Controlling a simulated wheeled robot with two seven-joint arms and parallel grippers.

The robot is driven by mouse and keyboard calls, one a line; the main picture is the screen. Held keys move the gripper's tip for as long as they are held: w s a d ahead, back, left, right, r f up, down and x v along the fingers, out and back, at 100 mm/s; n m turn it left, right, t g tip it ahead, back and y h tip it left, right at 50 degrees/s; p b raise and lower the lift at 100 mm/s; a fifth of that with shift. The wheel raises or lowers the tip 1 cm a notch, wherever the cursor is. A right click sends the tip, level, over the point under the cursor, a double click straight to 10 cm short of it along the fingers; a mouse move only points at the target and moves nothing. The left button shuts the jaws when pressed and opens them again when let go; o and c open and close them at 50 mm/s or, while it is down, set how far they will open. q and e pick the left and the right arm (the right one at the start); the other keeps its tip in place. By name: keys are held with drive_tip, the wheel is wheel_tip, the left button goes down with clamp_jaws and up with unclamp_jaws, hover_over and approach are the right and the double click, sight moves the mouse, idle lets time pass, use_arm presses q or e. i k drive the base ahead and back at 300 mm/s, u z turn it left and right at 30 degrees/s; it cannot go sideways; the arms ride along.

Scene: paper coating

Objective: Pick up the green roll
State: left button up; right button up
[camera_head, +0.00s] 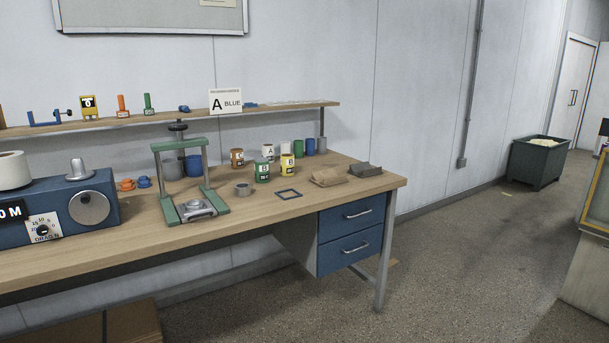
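No object clearly recognisable as a green roll shows in the head view. Green items in sight are a labelled green can (262,172) on the workbench, a plain green cylinder (298,149) near its back right, and a small upright green piece (148,104) on the shelf. I cannot tell whether any of these is the roll. A grey ring-shaped piece (243,188) lies left of the labelled can. Neither of my grippers is in view.
The wooden workbench (140,245) carries a green-framed press (179,147), a blue machine (98,206), a yellow can (287,164) and brown pads (328,177). Blue drawers (349,237) hang under its right end. Open floor (460,260) lies right, with a dark green bin (537,164) beyond.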

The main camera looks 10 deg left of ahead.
sight(261, 171)
drive_tip(key=z, duration=0.45)
drive_tip(key=i, duration=1.7)
drive_tip(key=u, duration=0.6)
